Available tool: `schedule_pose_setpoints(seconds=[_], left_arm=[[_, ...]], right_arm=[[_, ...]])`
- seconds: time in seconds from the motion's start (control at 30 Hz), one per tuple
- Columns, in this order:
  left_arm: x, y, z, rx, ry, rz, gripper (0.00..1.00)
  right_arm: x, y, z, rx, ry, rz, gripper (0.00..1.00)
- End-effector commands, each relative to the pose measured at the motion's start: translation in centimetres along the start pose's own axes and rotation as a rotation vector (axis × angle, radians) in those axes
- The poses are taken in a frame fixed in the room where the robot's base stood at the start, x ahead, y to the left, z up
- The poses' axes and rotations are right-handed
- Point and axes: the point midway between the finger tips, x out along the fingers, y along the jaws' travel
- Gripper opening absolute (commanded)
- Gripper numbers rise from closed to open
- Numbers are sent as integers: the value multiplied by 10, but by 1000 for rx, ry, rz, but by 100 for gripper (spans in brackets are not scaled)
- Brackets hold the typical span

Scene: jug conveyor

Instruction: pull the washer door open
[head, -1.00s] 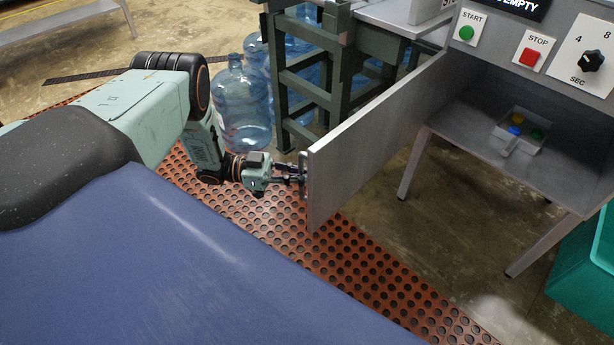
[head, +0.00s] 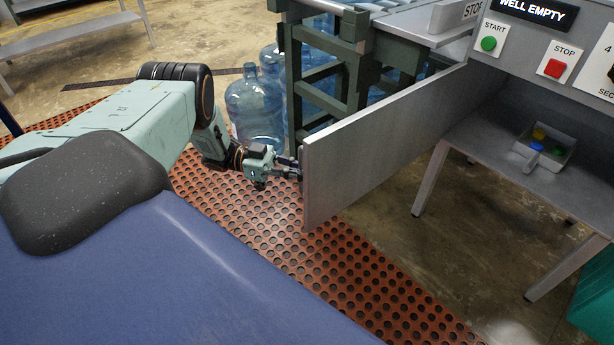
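The washer door (head: 385,145) is a flat grey metal panel. It stands swung wide open from the washer (head: 520,75), its free edge toward the left. My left gripper (head: 291,170) is at that free edge, on the outer face, where the door's handle is. Its fingers point right and look closed on the handle; the door edge hides the handle and the fingertips. The washer's opening shows beneath its panel. My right gripper is not in view.
The panel has a green START button (head: 489,43), a red STOP button (head: 556,67) and a "WELL EMPTY" sign (head: 533,12). A small tray (head: 552,160) with coloured pieces sits in the opening. Blue water jugs (head: 254,110) and a green frame (head: 292,85) stand behind the door.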

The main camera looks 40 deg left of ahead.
Motion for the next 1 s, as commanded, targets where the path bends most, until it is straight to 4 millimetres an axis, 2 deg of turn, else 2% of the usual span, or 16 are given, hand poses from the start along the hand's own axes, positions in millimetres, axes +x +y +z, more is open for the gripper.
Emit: schedule_pose_setpoints(seconds=[0.3,0.87,0.9,1.0], left_arm=[[-10,-1,3,-8,-10,16,0],[-12,0,3,-13,-8,18,0],[-12,0,3,-13,-8,18,11],[-12,0,2,-12,-8,18,20]], right_arm=[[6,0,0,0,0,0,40],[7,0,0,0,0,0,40],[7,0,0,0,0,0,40],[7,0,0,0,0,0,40]])
